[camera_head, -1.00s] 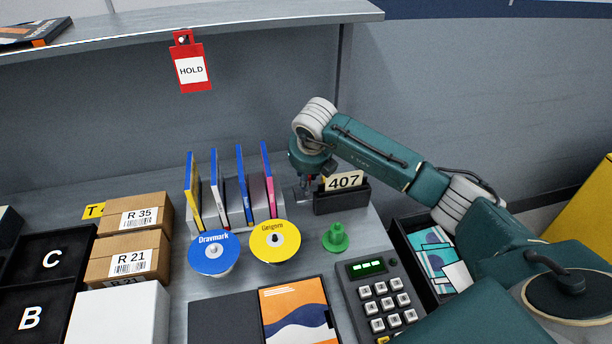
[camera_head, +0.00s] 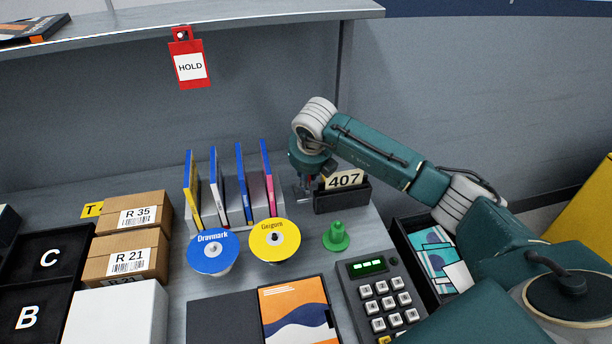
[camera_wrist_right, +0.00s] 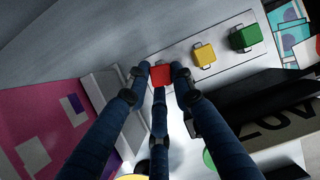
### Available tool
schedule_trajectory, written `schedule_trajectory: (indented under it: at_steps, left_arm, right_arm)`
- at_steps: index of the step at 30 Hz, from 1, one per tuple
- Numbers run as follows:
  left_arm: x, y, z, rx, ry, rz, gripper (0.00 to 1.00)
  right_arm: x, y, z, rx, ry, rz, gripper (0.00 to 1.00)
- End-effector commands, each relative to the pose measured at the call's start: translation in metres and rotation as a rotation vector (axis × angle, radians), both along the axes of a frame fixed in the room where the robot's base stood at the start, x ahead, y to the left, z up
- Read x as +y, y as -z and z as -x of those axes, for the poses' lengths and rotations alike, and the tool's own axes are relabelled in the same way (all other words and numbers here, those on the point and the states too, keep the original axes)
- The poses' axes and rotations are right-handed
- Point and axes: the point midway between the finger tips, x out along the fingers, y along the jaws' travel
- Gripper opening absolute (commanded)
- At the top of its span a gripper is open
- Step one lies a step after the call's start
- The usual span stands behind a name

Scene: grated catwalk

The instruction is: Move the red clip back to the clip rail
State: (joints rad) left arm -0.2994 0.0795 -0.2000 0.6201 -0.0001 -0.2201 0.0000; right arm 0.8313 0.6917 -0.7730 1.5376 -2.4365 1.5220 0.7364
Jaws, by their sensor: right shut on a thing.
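The red clip (camera_wrist_right: 161,75) is between the fingertips of my right gripper (camera_wrist_right: 160,82), which is shut on it. The pale clip rail (camera_wrist_right: 222,44) runs across the right wrist view, with a yellow clip (camera_wrist_right: 204,56) and a green clip (camera_wrist_right: 245,38) in a line to the right of the red one. The red clip overlaps the rail's left part; I cannot tell whether it touches the rail. In the head view my right gripper (camera_head: 306,186) points down behind the 407 card holder, and the clips are mostly hidden. My left gripper is not in view.
A black holder with a 407 card (camera_head: 343,195) stands close right of the gripper. Upright thin cases in a rack (camera_head: 240,185) stand close left. Yellow (camera_head: 275,241) and blue discs (camera_head: 213,252) and a green peg-like object (camera_head: 336,237) are in front.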

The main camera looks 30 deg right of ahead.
Motion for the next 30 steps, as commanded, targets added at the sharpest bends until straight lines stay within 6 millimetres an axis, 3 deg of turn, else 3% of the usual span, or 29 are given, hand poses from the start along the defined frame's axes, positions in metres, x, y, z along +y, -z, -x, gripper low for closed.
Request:
schedule_trajectory:
  at_steps: [10, 11, 14, 20, 23, 30]
  left_arm:
    - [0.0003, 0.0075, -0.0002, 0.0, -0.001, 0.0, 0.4]
    - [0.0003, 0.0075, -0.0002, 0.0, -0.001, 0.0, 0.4]
    - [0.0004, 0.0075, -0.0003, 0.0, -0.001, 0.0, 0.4]
    - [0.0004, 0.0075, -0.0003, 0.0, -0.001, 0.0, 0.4]
    - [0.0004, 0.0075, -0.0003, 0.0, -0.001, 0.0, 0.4]
    - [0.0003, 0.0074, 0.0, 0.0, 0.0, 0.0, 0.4]
  right_arm:
    - [-0.0001, 0.0079, -0.0001, 0.0, 0.0, 0.0, 0.07]
    - [-0.0002, 0.008, 0.0, 0.0, 0.0, 0.0, 0.27]
    - [-0.0002, 0.008, 0.0, 0.0, 0.0, 0.0, 0.45]
    - [-0.0001, 0.0079, 0.0, 0.0, 0.0, 0.0, 0.45]
    - [-0.0001, 0.008, 0.0, 0.0, 0.0, 0.0, 0.61]
    - [-0.0002, 0.0079, 0.0, 0.0, 0.0, 0.0, 0.61]
